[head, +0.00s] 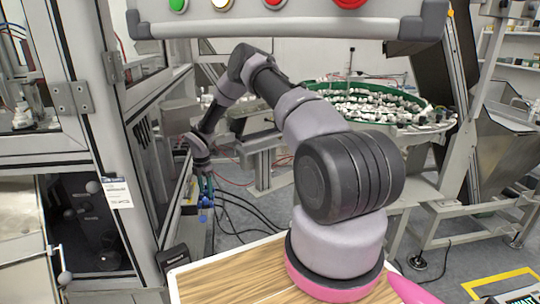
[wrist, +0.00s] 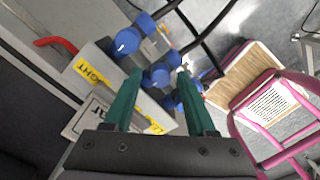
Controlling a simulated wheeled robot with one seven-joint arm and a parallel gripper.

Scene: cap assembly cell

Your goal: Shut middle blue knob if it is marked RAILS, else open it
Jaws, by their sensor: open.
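In the wrist view, three blue knobs sit in a row on pipes beside a grey panel: an upper-left knob (wrist: 127,41), a middle knob (wrist: 159,75) and a lower-right knob (wrist: 184,97) partly hidden by a finger. My gripper (wrist: 160,72) is open, its green fingers to either side of the middle knob; I cannot tell if they touch it. A yellow label (wrist: 92,72) near the upper-left knob reads LIGHT. Another yellow label (wrist: 154,125) is mostly hidden and unreadable. In the head view, my gripper (head: 205,183) points down over a small blue knob (head: 206,202).
A red handle (wrist: 55,42) and a white plate (wrist: 88,118) are near the panel. Black hoses (head: 240,215) hang close by. A framed machine cabinet (head: 125,190) stands left. A green-rimmed bowl of parts (head: 370,100) is behind.

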